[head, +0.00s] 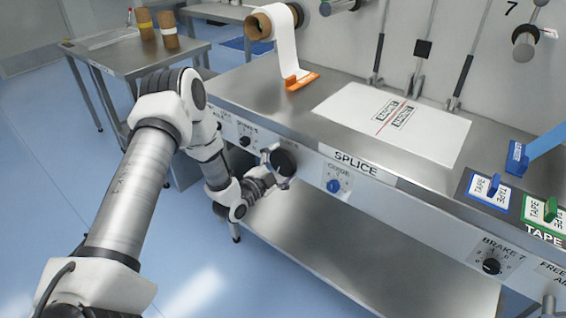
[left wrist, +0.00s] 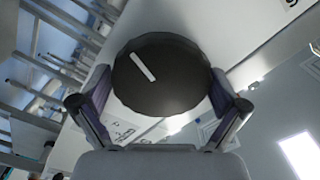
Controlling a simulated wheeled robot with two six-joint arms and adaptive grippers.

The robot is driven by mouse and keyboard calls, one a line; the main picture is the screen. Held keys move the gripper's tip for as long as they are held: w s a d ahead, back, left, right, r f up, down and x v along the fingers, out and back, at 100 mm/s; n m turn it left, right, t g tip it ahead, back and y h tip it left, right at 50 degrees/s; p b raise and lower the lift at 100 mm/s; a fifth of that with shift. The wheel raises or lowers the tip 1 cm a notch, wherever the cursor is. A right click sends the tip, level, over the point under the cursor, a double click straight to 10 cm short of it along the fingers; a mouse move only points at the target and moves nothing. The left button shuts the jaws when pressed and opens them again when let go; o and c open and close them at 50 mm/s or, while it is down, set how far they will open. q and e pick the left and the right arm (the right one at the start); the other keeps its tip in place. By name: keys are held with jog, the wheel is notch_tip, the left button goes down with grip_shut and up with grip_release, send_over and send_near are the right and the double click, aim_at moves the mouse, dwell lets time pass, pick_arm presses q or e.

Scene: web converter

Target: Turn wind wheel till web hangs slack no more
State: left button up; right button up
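The wind wheel (head: 285,161) is a dark round knob on the front panel of the bench, left of the SPLICE label. In the left wrist view the wheel (left wrist: 160,78) is black with a white line mark slanting from upper left to lower right. My left gripper (head: 271,160) has its two fingers on opposite sides of the wheel's rim, seemingly touching it. The white web (head: 286,45) comes off a brown-cored roll (head: 262,24) and hangs down to an orange piece (head: 301,80) on the bench top. My right gripper is not in view.
A white splice plate (head: 393,122) lies on the steel bench. A blue knob (head: 334,186), a BRAKE 7 dial (head: 491,266) and another black dial (head: 245,141) are on the front panel. Tape holders (head: 488,192) stand at right. A side table (head: 125,57) is at back left.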

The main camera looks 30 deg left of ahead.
pick_arm(q)
jog(key=s, duration=1.2)
jog(key=shift+a, duration=0.45)
